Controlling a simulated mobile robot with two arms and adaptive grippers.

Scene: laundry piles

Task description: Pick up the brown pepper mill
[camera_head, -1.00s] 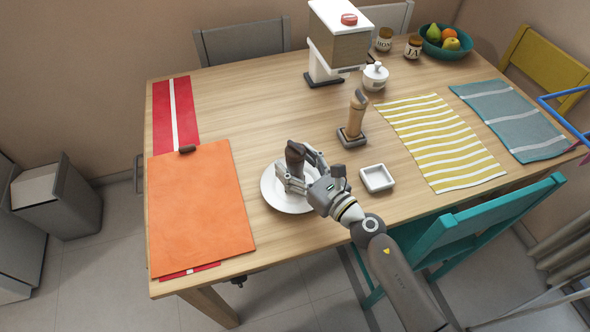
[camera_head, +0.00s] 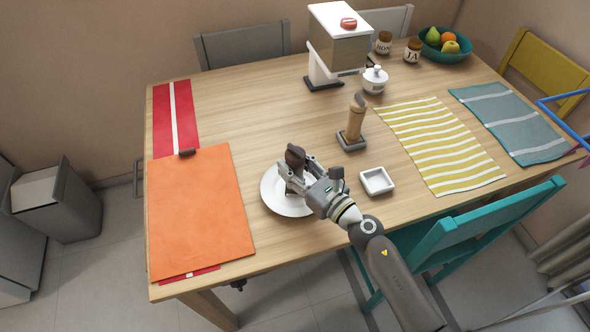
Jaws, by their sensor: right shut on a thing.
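The dark brown pepper mill (camera_head: 295,156) stands upright over the white plate (camera_head: 271,196) near the table's front edge. My right gripper (camera_head: 292,176) is shut on the mill, with its fingers around the middle of the body. The fingers hide the mill's lower part, so I cannot tell whether its base touches the plate. My left gripper is not in view.
A tan wooden mill-like object (camera_head: 355,122) stands on a dark base behind. A small white square dish (camera_head: 377,181) lies right of my gripper. An orange clipboard (camera_head: 200,210) lies left of the plate. A teal chair (camera_head: 455,235) stands at the front right.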

